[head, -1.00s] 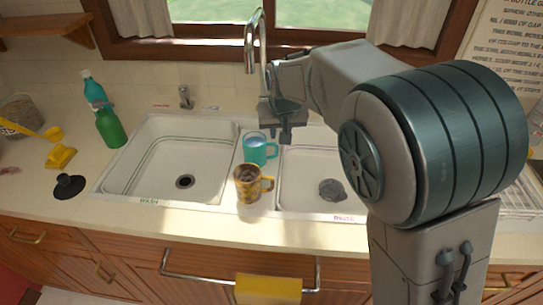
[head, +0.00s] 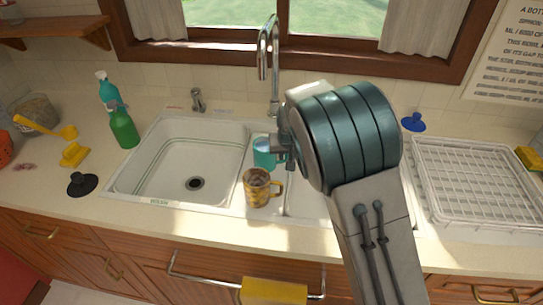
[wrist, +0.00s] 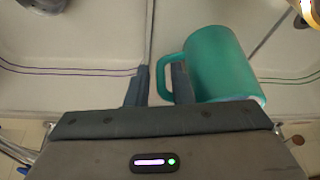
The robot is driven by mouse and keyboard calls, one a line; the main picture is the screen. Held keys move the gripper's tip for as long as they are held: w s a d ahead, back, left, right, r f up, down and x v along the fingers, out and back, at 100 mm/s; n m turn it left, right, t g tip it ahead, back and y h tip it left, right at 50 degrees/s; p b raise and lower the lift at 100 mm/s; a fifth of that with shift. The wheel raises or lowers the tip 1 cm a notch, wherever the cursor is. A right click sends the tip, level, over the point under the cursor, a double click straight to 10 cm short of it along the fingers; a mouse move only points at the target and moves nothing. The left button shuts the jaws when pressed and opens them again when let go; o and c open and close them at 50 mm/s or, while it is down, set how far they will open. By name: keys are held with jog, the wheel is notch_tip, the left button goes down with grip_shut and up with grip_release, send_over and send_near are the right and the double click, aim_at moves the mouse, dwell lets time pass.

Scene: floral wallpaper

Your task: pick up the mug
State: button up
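A teal mug (head: 262,155) stands on the divider between the two sink basins, partly hidden by my arm. In the wrist view the teal mug (wrist: 220,65) is large, with its handle pointing left. My gripper (wrist: 160,85) is open, its fingers apart, with the handle at the gap between them; I cannot tell whether they touch it. In the head view my gripper (head: 282,153) is at the mug's right side, mostly hidden by my arm. A second mug, yellow-brown and patterned (head: 257,190), stands nearer the front edge.
The left basin (head: 180,165) is empty; my arm covers much of the right one. The faucet (head: 272,75) rises behind the mugs. Green (head: 123,128) and teal bottles (head: 106,90) stand at left. A white dish rack (head: 470,185) is at right.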

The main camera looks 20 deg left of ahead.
jog(key=shift+x, duration=1.1)
jog(key=shift+w, duration=0.1)
grip_shut()
jog(key=shift+r, duration=0.1)
